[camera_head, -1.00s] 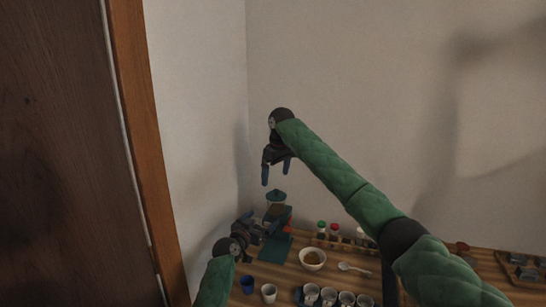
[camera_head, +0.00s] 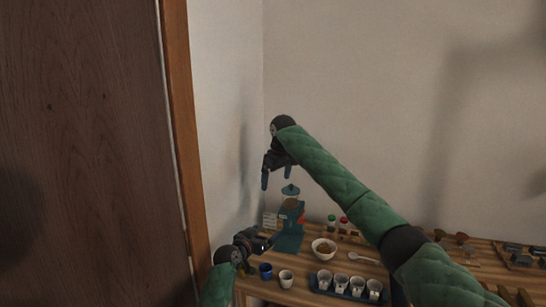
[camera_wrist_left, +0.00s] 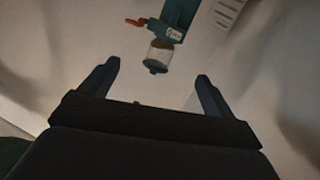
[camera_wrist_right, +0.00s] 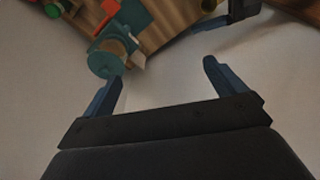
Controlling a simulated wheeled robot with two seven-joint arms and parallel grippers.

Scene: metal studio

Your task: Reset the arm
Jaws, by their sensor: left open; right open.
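My right gripper (camera_head: 277,176) hangs in the air in the head view, fingers pointing down, open and empty. It is above the teal grinder-like machine (camera_head: 290,215) in the picture. In the right wrist view the open fingers (camera_wrist_right: 160,80) show nothing between them, and the machine's round teal lid (camera_wrist_right: 104,60) lies beyond the left finger. My left gripper (camera_head: 262,242) is low at the table's left end, beside the machine, partly dark. In the left wrist view its open fingers (camera_wrist_left: 155,80) are empty, with the machine's clear container (camera_wrist_left: 158,55) beyond them.
The wooden table (camera_head: 345,265) holds a blue cup (camera_head: 265,271), a white cup (camera_head: 286,279), a bowl (camera_head: 323,249), a spoon (camera_head: 363,258) and a blue tray (camera_head: 345,293) of cups. A dark wooden door (camera_head: 85,150) stands left. The wall behind is bare.

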